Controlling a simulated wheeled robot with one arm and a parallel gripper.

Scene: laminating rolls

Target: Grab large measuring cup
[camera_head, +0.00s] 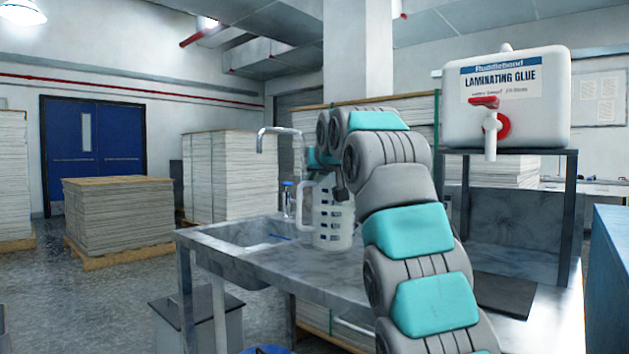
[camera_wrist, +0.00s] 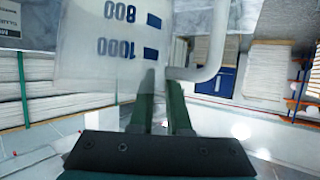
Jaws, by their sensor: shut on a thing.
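The large measuring cup (camera_head: 335,236) is translucent white with dark blue marks and a handle on its left in the head view. It is upright over the metal sink table (camera_head: 290,268); I cannot tell whether its base touches the top. In the wrist view the cup (camera_wrist: 105,65) appears upside down, with 800 and 1000 printed on it and the handle at right. My gripper (camera_wrist: 161,75) is shut on the cup near where the handle meets the body. In the head view my arm hides part of the gripper.
A sink basin (camera_head: 245,233) with a tap (camera_head: 281,131) lies left of the cup, and a small bottle (camera_head: 287,199) stands behind it. A glue tank (camera_head: 508,100) rests on a raised shelf (camera_head: 515,152) at right. A dark mat (camera_head: 503,294) lies on the table at right.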

